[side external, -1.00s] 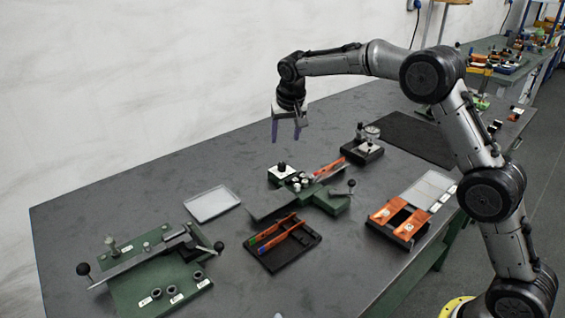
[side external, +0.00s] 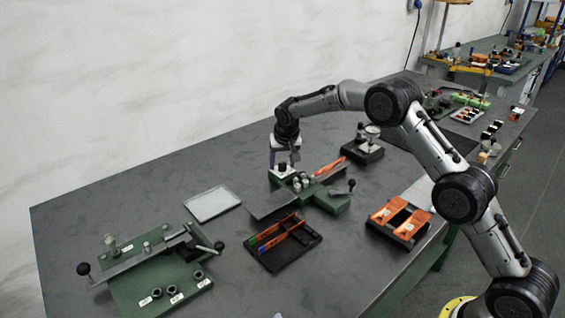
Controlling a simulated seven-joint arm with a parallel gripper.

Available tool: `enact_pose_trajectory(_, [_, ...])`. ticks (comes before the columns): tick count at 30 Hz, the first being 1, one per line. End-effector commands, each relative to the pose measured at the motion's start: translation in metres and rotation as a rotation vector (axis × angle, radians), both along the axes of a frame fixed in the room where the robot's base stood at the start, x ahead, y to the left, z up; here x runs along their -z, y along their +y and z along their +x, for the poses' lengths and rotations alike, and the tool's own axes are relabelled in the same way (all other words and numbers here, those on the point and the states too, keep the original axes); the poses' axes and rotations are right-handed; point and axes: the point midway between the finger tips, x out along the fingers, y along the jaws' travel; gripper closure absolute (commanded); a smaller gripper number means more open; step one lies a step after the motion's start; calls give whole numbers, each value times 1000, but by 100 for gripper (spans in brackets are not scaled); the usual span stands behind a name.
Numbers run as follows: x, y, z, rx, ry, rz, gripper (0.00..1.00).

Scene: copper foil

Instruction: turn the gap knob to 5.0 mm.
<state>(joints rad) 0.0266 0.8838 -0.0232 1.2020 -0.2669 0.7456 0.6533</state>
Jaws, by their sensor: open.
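The green device (side external: 325,201) with rollers stands mid-table. At its far-left end is a white plate (side external: 275,175) that carries a dark knob (side external: 283,167), seemingly the gap knob. My gripper (side external: 283,163) points down right over this plate, its fingers apart at either side of the knob. I cannot tell whether the fingers touch the knob. The knob is partly hidden by the gripper, and its scale is too small to read.
An orange strip (side external: 330,167) lies at the device's back, with a dial gauge stand (side external: 362,150) behind. A black tray (side external: 290,258) with strips is in front. A crank with a black ball (side external: 351,183) sticks out right. A green bending fixture (side external: 150,290) stands at front left.

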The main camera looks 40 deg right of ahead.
Motion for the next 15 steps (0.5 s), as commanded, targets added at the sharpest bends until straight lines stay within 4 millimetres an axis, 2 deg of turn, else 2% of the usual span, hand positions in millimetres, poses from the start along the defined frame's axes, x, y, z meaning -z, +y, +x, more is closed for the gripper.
enact_pose_trajectory(6, [0,0,0,0,-1,0,37])
enact_pose_trajectory(8, [0,0,0,0,0,0,46])
enact_pose_trajectory(15, [0,0,0,0,0,0,89])
